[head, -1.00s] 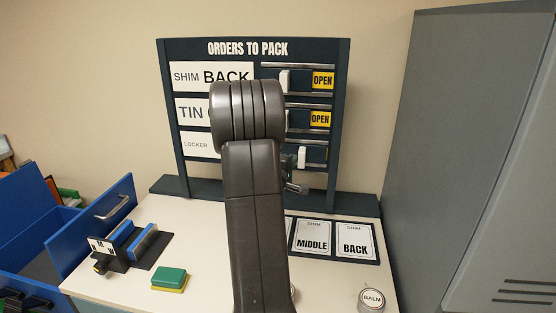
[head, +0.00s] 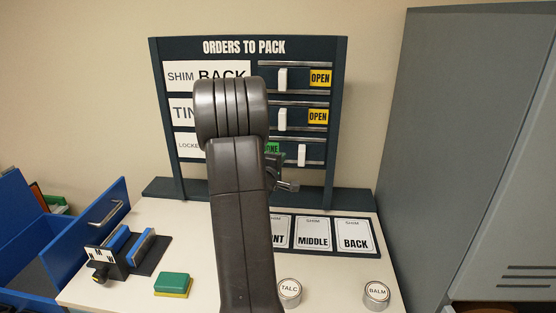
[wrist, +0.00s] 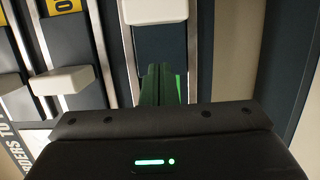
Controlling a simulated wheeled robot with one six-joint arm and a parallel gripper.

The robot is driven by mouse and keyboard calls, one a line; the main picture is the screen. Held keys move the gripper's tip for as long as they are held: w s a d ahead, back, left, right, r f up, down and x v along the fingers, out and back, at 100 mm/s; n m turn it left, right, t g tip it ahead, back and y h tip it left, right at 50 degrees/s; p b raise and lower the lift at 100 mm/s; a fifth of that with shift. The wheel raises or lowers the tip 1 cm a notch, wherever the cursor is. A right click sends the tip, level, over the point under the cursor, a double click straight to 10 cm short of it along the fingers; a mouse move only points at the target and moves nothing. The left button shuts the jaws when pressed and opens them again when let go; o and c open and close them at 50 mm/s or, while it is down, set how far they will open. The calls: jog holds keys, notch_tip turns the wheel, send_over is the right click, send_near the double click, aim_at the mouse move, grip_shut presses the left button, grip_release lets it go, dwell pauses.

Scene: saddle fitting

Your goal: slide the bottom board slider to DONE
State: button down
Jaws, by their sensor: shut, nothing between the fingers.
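The order board (head: 244,47) has three slider rows. The bottom slider's white knob (head: 302,154) sits toward the right of its track, with part of a green DONE label (head: 272,148) exposed to its left. The knob also shows at the top of the wrist view (wrist: 155,10). My gripper (head: 290,186) is partly hidden behind my arm in the head view. In the wrist view its shut fingers (wrist: 162,82) are empty, on the DONE side of the knob. A gap shows between them and the knob, and green shows beside and behind them.
The middle knob (head: 283,119) and top knob (head: 283,79) stand left, beside yellow OPEN labels. On the table are a talc tin (head: 289,291), a balm tin (head: 377,292), a green-yellow block (head: 173,284) and a SHIM tray (head: 319,250). A grey cabinet (head: 460,130) stands right.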

jog(key=b+v, duration=0.1)
jog(key=v, duration=0.9)
jog(key=shift+a+r, duration=0.1)
